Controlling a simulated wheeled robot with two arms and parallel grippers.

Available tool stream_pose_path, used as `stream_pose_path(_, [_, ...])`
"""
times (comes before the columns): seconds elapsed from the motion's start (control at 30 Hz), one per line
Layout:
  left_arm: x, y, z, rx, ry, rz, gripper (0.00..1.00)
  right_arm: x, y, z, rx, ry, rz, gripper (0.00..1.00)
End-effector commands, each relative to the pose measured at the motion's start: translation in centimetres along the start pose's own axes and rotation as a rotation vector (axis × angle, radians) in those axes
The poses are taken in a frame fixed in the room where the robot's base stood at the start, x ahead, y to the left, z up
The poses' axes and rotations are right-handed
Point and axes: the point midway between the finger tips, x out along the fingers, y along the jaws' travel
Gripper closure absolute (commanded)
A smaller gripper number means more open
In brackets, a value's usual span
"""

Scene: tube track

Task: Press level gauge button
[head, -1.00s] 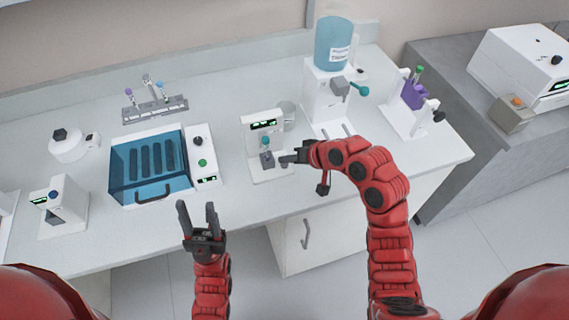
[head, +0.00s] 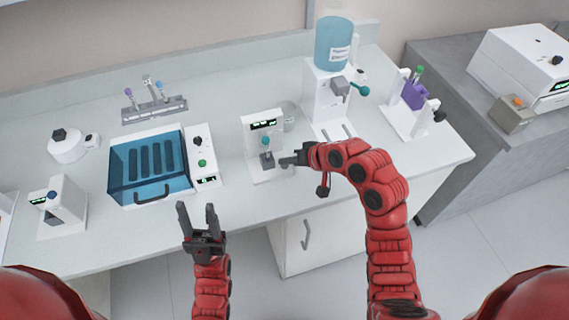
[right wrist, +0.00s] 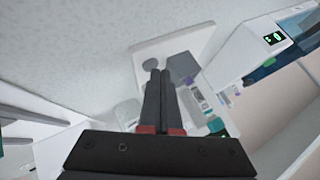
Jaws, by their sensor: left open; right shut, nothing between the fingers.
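A white instrument (head: 262,124) with a small green-lit display stands mid-bench; it appears to be the level gauge, though no label is readable. A teal-capped tube (head: 265,142) stands in its dark grey holder (head: 267,160). In the right wrist view a round grey disc (right wrist: 152,64), possibly the button, is on its white base (right wrist: 197,42). My right gripper (head: 284,161) is shut and empty, its tips beside the holder and close to the disc; contact cannot be told. My left gripper (head: 197,215) is open and empty in front of the bench edge.
A blue-lidded box (head: 150,168) with a control panel stands left of the instrument. A dispenser with a blue bottle (head: 333,45) and a purple-holder stand (head: 413,95) are to the right. A tube rack (head: 155,110) is behind. Bare bench lies between the box and instrument.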

Motion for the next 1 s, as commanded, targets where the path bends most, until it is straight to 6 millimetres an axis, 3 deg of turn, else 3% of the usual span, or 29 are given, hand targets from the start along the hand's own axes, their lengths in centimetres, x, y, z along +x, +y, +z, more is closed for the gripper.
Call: stream_pose_path(1.0, [0.9,0.0,-0.2,0.0,0.0,0.0,0.5,-1.1,-0.8,-0.8,0.0,0.001,-0.001,1.0])
